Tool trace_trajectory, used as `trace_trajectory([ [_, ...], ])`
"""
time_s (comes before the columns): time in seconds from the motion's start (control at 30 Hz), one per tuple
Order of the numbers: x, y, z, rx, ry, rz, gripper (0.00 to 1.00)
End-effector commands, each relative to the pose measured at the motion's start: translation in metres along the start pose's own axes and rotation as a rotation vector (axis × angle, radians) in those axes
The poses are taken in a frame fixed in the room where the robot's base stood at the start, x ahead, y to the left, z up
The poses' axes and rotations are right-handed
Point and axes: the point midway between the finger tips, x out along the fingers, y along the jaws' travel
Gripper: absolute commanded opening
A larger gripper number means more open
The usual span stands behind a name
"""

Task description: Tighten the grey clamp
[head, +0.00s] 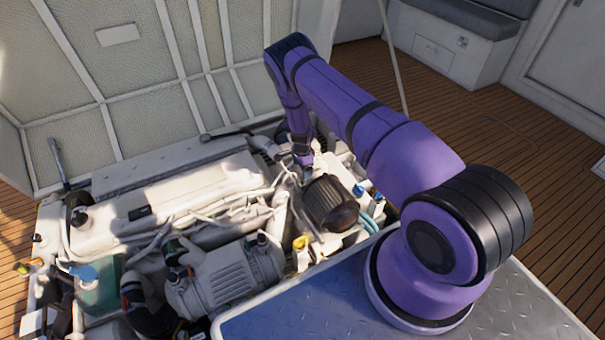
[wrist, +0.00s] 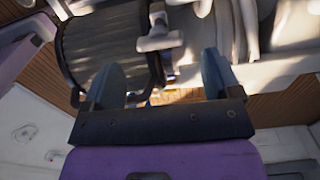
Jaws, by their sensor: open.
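My gripper (wrist: 162,68) is open, its two blue-grey fingers apart with nothing held between them. Just beyond the fingertips in the wrist view is a light grey T-shaped piece (wrist: 158,40), which looks like the grey clamp's handle. It lies roughly in line with the gap between the fingers and appears apart from them. In the head view my gripper (head: 303,158) points down into the engine bay behind the dark round filter. I cannot make out the clamp in the head view.
A dark ribbed cylinder (wrist: 103,45) is close to the left finger. In the head view the black filter (head: 330,203), pale hoses and the ribbed alternator (head: 228,278) crowd the bay. The raised hatch (head: 120,80) stands behind. A metal plate (head: 500,305) lies at the front right.

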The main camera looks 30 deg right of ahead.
Motion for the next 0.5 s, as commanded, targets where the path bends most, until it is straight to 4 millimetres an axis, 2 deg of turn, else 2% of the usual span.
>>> trace_trajectory([
  [0.03, -0.011, -0.001, 0.0, 0.001, -0.001, -0.002, 0.83],
  [0.2, -0.039, 0.0, 0.0, 0.0, 0.0, -0.001, 0.83],
  [0.33, -0.054, 0.0, 0.0, 0.001, 0.0, 0.0, 0.83],
  [0.5, -0.062, 0.0, 0.0, 0.001, -0.001, 0.0, 0.83],
])
